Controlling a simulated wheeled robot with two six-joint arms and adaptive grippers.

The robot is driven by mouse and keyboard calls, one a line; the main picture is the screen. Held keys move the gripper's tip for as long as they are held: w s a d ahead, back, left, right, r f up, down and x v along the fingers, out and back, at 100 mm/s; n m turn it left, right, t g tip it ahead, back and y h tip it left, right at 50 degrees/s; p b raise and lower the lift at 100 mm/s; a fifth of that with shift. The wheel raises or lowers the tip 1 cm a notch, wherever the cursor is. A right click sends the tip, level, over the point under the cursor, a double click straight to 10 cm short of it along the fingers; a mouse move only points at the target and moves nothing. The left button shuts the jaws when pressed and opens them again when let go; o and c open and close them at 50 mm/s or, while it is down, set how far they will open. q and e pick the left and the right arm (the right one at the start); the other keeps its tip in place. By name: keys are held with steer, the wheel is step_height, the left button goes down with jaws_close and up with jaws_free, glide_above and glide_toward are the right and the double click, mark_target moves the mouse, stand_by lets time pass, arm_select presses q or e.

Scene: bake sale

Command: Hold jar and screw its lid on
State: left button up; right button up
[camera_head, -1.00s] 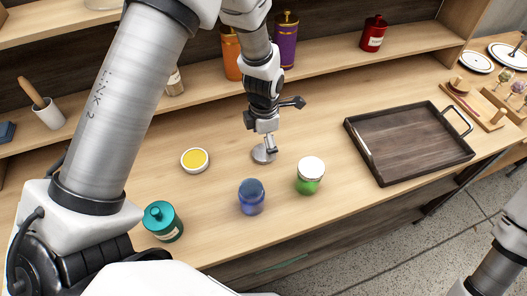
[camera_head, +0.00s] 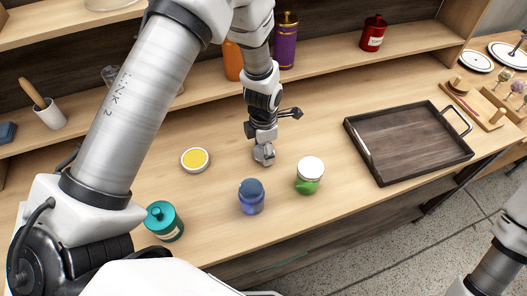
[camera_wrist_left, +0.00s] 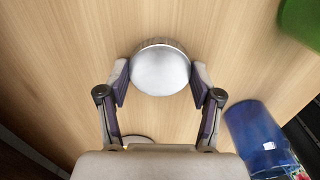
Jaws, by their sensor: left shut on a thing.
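My left gripper (camera_head: 264,154) points down at the middle of the table. In the left wrist view its two fingers (camera_wrist_left: 160,85) are shut on the sides of a round, silver-grey metal lid (camera_wrist_left: 160,68). In the head view the fingers mostly hide this lid. A blue glass jar (camera_head: 251,198) with no lid on it stands upright just in front of the gripper. It also shows in the left wrist view (camera_wrist_left: 258,135) at the lower right. My right gripper is out of view.
A green jar with a white lid (camera_head: 310,177) stands right of the blue jar. A round yellow-topped tin (camera_head: 195,160) lies to the left, and a teal jar (camera_head: 163,221) stands at front left. A dark tray (camera_head: 412,143) lies at right.

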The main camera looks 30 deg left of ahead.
arm_select(q)
step_height(320, 180, up, 10)
steer(key=shift+b, duration=0.4)
stand_by(0.3)
steer(key=f+m, duration=0.1)
steer(key=m, duration=0.3)
steer(key=d+f+m, duration=0.1)
steer(key=m, duration=0.3)
steer(key=w+d+f+m, duration=0.1)
steer(key=m, duration=0.4)
steer(key=shift+d+f, duration=0.1)
steer(key=f+m, duration=0.1)
steer(key=m, duration=0.2)
steer(key=d+f+m, duration=0.1)
steer(key=m, duration=0.7)
steer(key=shift+w+d+f, duration=0.25)
steer(key=shift+d+f, duration=0.15)
steer(key=m, duration=0.3)
steer(key=shift+d+f+m, duration=0.25)
steer(key=shift+f+m, duration=0.05)
